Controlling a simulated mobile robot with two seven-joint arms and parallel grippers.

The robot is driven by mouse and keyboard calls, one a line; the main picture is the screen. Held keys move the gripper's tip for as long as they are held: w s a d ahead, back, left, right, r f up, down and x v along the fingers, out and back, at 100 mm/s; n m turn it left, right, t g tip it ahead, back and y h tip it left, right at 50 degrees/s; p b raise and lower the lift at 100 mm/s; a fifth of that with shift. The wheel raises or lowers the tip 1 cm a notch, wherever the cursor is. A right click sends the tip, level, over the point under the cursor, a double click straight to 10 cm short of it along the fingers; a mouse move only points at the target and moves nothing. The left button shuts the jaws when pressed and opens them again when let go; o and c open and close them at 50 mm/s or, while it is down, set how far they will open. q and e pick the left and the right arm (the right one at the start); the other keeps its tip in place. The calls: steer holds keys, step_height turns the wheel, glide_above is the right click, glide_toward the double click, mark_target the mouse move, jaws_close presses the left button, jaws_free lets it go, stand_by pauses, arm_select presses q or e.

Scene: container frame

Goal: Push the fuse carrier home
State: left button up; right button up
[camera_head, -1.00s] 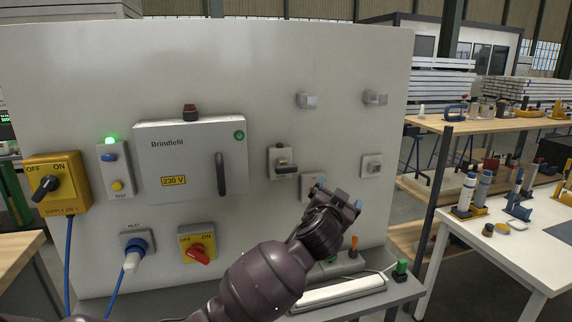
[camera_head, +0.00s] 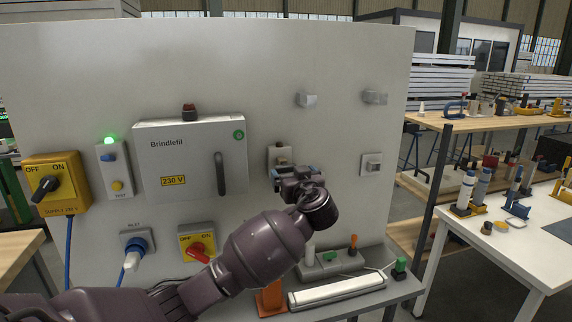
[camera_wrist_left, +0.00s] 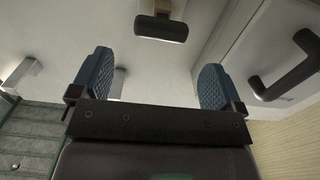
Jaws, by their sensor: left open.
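The fuse carrier (camera_head: 281,157) sits on a pale plate on the upright panel, right of the grey cabinet. My left gripper (camera_head: 296,172) is in front of its lower part and hides some of it. In the left wrist view a dark bar-like part with a pale edge, apparently the carrier's grip (camera_wrist_left: 161,26), lies ahead, between the lines of the two blue fingertips (camera_wrist_left: 155,80). The fingers are wide apart with nothing between them, and I see a gap to the dark part. How deep the carrier sits, I cannot tell. My right gripper is not in view.
The cabinet's dark handle (camera_head: 220,174) stands out left of my gripper; it also shows in the left wrist view (camera_wrist_left: 290,75). A small wall fitting (camera_head: 371,165) is to the right. A red switch (camera_head: 200,253) and a shelf with a white bar (camera_head: 337,290) lie below.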

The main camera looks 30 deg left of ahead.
mark_target(287, 167)
arm_select(q)
steer(key=shift+p+x, duration=0.7)
steer(key=shift+x, duration=2.85)
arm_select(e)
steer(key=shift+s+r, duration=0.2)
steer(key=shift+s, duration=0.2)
